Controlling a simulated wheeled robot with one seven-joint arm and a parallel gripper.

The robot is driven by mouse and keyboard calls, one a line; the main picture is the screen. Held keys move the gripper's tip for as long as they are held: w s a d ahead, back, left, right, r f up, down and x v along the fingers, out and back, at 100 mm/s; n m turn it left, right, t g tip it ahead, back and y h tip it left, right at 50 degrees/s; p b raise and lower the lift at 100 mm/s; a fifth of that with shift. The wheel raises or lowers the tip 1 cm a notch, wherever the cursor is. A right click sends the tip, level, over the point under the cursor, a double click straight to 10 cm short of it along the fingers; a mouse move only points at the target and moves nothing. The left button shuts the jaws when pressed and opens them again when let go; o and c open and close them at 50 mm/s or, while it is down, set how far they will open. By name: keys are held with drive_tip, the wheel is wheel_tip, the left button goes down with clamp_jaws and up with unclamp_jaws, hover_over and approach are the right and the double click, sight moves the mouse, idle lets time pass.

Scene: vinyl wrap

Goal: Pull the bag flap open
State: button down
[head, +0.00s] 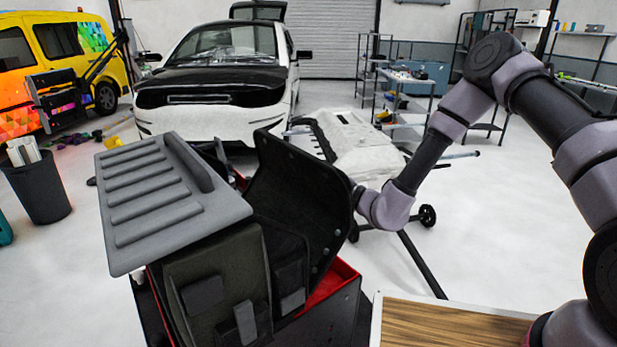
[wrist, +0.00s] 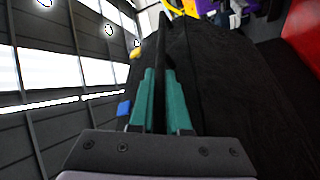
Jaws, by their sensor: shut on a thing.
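The black bag flap (head: 298,195) stands raised and tilted at the right side of the dark bag (head: 215,265), with rivets along its edge. In the wrist view the flap (wrist: 225,85) is a large dark sheet running away from the camera. My gripper (wrist: 160,78) has teal fingers, closed with the thin dark flap edge between them. In the head view my gripper is hidden behind the flap, and my wrist meets the flap's right edge. The bag's front shows pockets and buckles.
The bag sits in a red and black cart (head: 343,275) beside a ribbed grey lid (head: 165,195). A wooden-topped table (head: 450,328) stands at the lower right. A white car (head: 220,75) and a stand with white panels (head: 355,140) are behind. Floor at the right is open.

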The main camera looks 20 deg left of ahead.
drive_tip(key=c, duration=1.2)
unclamp_jaws()
drive_tip(key=shift+o, duration=0.2)
drive_tip(key=v, duration=2.3)
drive_tip(key=shift+s+f, duration=0.35)
drive_tip(key=shift+s, duration=0.1)
drive_tip(key=shift+d, duration=0.1)
